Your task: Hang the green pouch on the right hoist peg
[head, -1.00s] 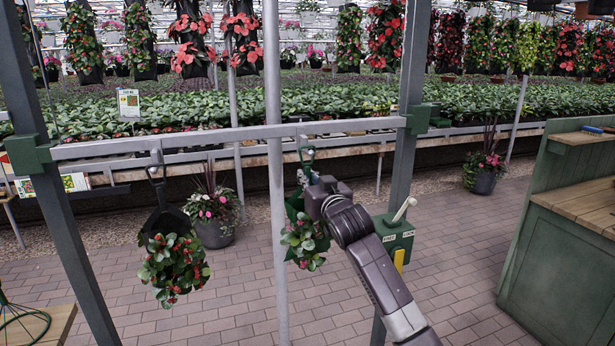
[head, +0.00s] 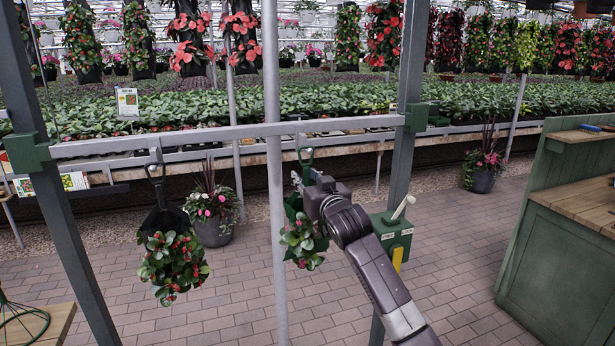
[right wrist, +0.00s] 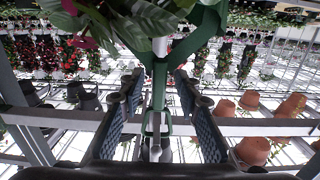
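The green pouch (head: 291,208), with leafy plants and red berries, hangs upright below the right hoist peg (head: 302,142). Its green handle loop (head: 306,157) is at that peg and appears to go around it. In the right wrist view the green handle (right wrist: 158,90) runs between my fingers, with a pale peg end inside the loop. My right gripper (head: 302,184) is open beside the handle; in the wrist view its fingers (right wrist: 160,112) stand apart with a gap on both sides. A black pouch (head: 165,218) hangs from the left peg (head: 155,153). My left gripper is out of view.
The grey hoist crossbar (head: 220,134) spans two posts, with a thin pole (head: 275,200) in front of it. A green box with a lever (head: 393,235) is on the right post. A green wooden counter (head: 560,240) stands at right. Brick floor lies open between them.

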